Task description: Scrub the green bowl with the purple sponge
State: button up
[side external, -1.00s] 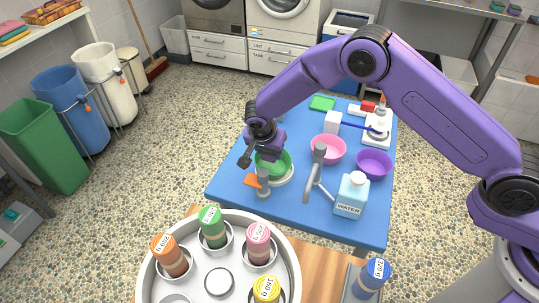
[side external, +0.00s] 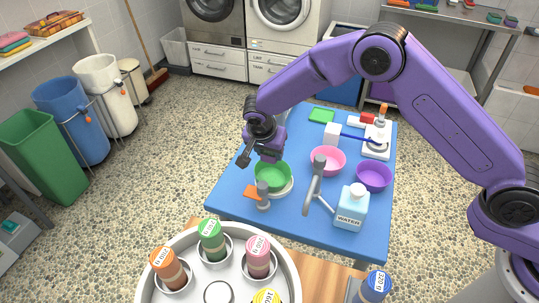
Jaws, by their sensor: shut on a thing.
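The green bowl (side external: 272,178) stands upright on a pale round base (side external: 290,189) at the left of the blue table. Its inside is largely in view. My gripper (side external: 262,158) is just above and behind the bowl's far rim, tipped down, and looks clear of the bowl. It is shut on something. A small purple patch at its tip fits the purple sponge, but it blends with my purple arm, so its outline is unclear.
A pink bowl (side external: 327,160) and a purple bowl (side external: 374,177) stand to the right. A grey tap (side external: 314,185) and a water bottle (side external: 352,208) are at the near side. A tray with several bottles (side external: 290,262) is in front.

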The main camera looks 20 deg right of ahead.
dwell(0.7)
jog(key=shift+t+y, duration=0.4)
jog(key=shift+t, duration=0.4)
jog(key=shift+s+a+f, duration=0.1)
jog(key=shift+f, duration=1.45)
jog(key=shift+s+a+f, duration=0.1)
jog(key=shift+f, duration=1.4)
jog(key=shift+w+f, duration=0.1)
jog(key=shift+f, duration=0.5)
